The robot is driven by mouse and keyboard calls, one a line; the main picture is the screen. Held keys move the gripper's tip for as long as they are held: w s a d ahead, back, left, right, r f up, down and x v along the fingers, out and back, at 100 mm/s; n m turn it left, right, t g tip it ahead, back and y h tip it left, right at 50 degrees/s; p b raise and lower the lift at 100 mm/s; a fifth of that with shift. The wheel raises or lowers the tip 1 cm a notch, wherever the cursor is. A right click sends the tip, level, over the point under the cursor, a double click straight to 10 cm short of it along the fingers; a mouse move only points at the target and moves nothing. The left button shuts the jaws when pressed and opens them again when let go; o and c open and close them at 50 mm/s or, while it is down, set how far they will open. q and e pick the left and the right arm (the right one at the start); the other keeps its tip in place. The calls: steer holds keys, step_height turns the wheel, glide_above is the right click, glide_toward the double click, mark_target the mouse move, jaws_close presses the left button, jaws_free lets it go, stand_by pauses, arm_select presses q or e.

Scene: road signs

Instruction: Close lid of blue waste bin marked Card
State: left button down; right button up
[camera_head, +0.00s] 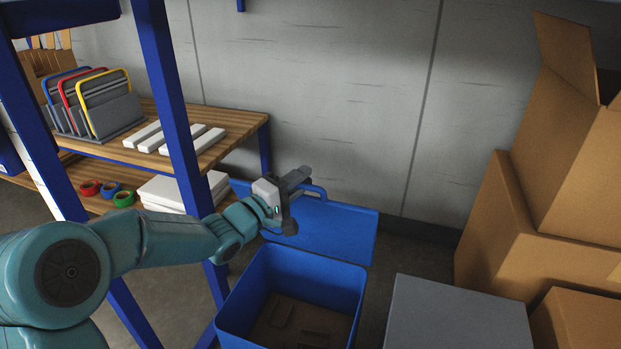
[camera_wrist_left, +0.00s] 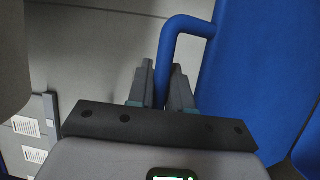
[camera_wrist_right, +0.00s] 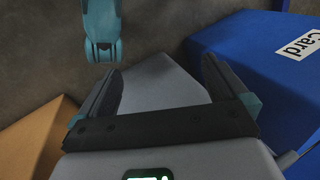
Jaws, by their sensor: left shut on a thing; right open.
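The blue bin (camera_head: 238,312) stands open at the lower centre of the head view, with flat brown pieces inside. Its white Card label (camera_wrist_right: 300,45) shows on the blue wall in the right wrist view. The blue lid (camera_head: 340,232) is swung open behind the bin. My left gripper (camera_head: 290,200) is shut on the lid's blue handle (camera_head: 315,190). The left wrist view shows the handle (camera_wrist_left: 165,60) passing between the fingers (camera_wrist_left: 163,85). My right gripper (camera_wrist_right: 160,78) is open and empty, over a grey surface beside the blue bin; it is out of the head view.
A grey box-like top (camera_head: 455,318) stands right of the bin. Cardboard boxes (camera_head: 540,250) are stacked at the far right. A wooden shelf with blue posts (camera_head: 168,90) stands at the left, close to my left arm. A grey wall (camera_head: 320,100) is behind the lid.

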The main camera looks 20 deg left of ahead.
arm_select(q)
steer(key=shift+m+t+h, duration=0.3)
steer(key=shift+t+h, duration=0.1)
steer(key=shift+t, duration=0.2)
steer(key=s+b, duration=0.1)
steer(key=s+f+b, duration=0.1)
steer(key=s+b, duration=0.1)
steer(key=s+f+b, duration=0.1)
steer(key=s, duration=0.1)
steer(key=shift+s+f, duration=0.1)
steer(key=shift+s, duration=0.15)
steer(key=c, duration=1.1)
jaws_free()
steer(key=shift+s, duration=0.1)
